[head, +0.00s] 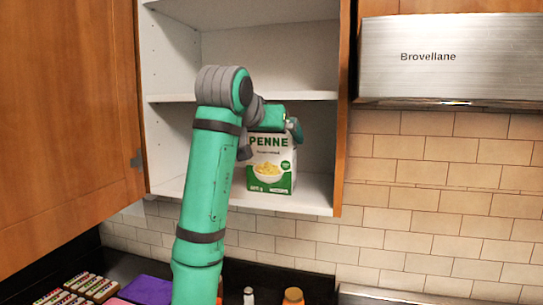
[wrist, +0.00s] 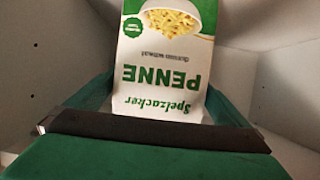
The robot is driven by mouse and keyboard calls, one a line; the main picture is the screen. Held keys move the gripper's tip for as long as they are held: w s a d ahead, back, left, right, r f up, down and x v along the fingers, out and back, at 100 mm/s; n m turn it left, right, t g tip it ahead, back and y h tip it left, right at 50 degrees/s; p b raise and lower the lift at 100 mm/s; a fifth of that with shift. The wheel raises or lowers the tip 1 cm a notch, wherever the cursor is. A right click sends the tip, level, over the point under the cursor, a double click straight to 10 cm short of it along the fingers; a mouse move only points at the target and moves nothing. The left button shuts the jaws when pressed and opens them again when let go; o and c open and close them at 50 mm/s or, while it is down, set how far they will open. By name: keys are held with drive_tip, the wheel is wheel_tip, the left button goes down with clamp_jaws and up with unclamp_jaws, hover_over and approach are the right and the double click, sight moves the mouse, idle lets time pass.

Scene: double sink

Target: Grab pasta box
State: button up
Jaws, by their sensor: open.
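The pasta box (head: 271,176) is white and green with "PENNE" and a bowl of pasta on its front. It stands upright on the bottom shelf of the open wall cabinet. In the head view my green arm reaches into the cabinet, and my gripper (head: 272,122) is at the box's upper part, hiding its top edge. In the wrist view the box (wrist: 166,72) appears upside down, straight ahead of my gripper (wrist: 152,130), which is open. The fingertips are not clearly visible, so I cannot tell whether they touch the box.
The cabinet's middle shelf (head: 318,96) lies just above my gripper. A wooden door (head: 65,130) stands open at left, and a metal range hood (head: 450,60) is at right. Bottles (head: 293,297) and a purple item (head: 146,290) are on the counter below. The bottom shelf (head: 318,190) is otherwise largely clear.

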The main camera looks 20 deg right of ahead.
drive_tip(key=shift+w+d+f, duration=0.1)
drive_tip(key=shift+w+d, duration=0.05)
drive_tip(key=shift+w, duration=0.1)
drive_tip(key=shift+c, duration=0.6)
drive_tip(key=c, duration=1)
drive_tip(key=shift+c, duration=0.2)
